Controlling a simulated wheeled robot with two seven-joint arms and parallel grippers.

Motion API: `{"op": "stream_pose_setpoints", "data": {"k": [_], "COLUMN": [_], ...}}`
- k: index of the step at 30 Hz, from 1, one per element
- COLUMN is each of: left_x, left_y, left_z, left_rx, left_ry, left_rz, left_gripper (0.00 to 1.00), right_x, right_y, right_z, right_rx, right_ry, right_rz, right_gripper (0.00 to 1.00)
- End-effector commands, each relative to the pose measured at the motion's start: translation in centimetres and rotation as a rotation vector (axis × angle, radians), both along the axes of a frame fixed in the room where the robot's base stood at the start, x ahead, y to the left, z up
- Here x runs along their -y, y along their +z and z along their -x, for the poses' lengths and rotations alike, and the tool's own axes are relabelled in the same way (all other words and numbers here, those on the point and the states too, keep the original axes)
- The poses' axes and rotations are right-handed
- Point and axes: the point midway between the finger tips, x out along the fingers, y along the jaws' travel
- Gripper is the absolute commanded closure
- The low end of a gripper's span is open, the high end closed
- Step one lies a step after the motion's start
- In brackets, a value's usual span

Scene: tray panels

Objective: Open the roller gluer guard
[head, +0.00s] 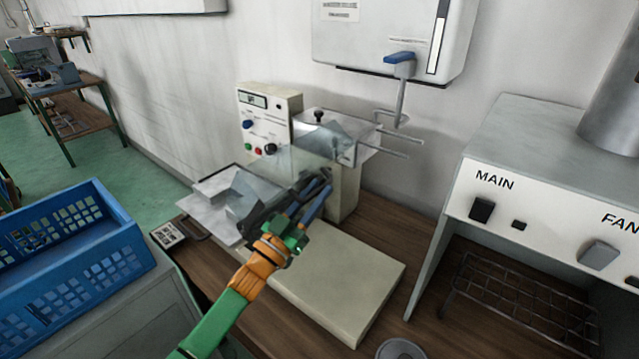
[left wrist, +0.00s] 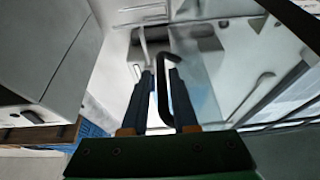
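The roller gluer (head: 345,185) is a cream machine on the bench with a control panel on its left. Its guard (head: 290,163) is a clear panel that slants over the front. My left gripper (head: 320,190) is in front of the guard, its blue fingers apart. In the left wrist view, a dark bent handle (left wrist: 163,62) stands between the two fingers (left wrist: 160,85). It is close to the right finger, with a gap to the left one. The guard is also behind it as a clear sheet (left wrist: 195,75). My right gripper is not in view.
A cream base plate (head: 335,285) lies under my left arm. A grey MAIN/FAN cabinet (head: 545,215) stands at the right, and a blue crate (head: 75,240) at the left. A wall box with a blue-handled lever (head: 400,58) hangs behind. Thin rods (head: 400,150) stick out right of the machine.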

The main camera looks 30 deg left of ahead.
Motion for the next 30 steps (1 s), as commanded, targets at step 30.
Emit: {"op": "stream_pose_setpoints", "data": {"k": [30], "left_x": [0.16], "left_y": [0.43], "left_z": [-1.34], "left_rx": [-0.002], "left_ry": [-0.001], "left_rz": [0.0], "left_gripper": [1.0], "right_x": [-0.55], "right_y": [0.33], "right_z": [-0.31], "right_rx": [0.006], "right_ry": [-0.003], "right_rz": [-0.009], "right_gripper": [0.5]}}
